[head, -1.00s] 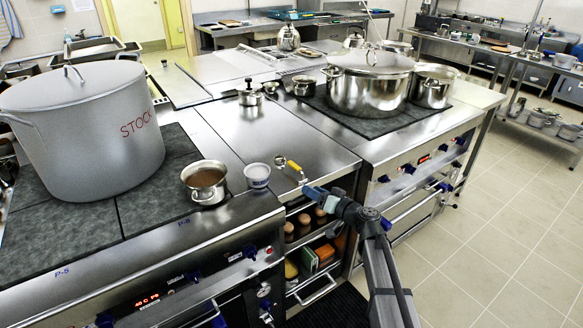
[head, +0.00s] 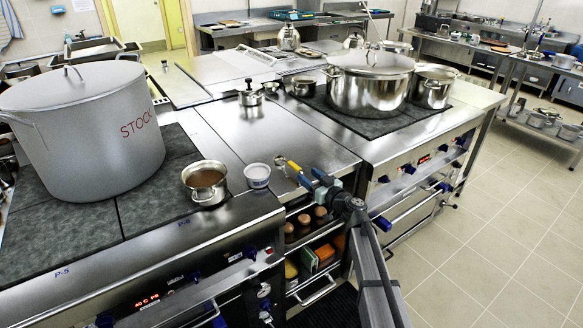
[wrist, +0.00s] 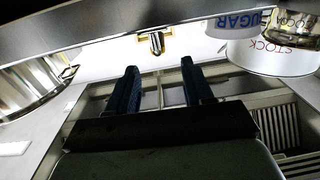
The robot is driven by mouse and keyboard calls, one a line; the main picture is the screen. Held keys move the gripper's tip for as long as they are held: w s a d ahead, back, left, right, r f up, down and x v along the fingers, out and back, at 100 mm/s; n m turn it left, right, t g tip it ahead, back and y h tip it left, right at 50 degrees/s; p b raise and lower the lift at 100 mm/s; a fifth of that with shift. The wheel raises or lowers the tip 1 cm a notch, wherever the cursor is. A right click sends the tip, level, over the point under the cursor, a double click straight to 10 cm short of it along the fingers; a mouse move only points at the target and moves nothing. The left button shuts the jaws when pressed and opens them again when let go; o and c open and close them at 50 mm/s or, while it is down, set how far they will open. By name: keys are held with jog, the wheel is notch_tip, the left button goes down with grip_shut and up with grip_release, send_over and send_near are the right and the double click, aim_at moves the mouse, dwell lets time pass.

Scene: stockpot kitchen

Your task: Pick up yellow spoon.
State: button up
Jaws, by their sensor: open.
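The yellow spoon (head: 294,166) lies near the front edge of the steel counter, right of the small white tub (head: 257,175). Its yellow handle points toward my gripper (head: 318,178), which is just right of it by the counter edge. In the wrist view, a small yellow and metal piece (wrist: 157,42), which seems to be the spoon, shows beyond and between the fingertips. My gripper (wrist: 162,78) is open there, with both dark blue fingers apart and nothing between them. I cannot tell whether a finger touches the spoon.
A saucepan of brown liquid (head: 205,183) stands left of the tub, with the large stockpot (head: 85,130) behind it. A big lidded pot (head: 368,88) stands on the right stove. Open shelves (head: 312,250) lie below the counter edge.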

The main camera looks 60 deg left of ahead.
aim_at(300, 169)
jog(key=shift+s+a+f, duration=0.1)
jog(key=shift+a+f, duration=0.05)
jog(key=shift+a, duration=4.15)
jog(key=shift+c, duration=0.4)
grip_shut()
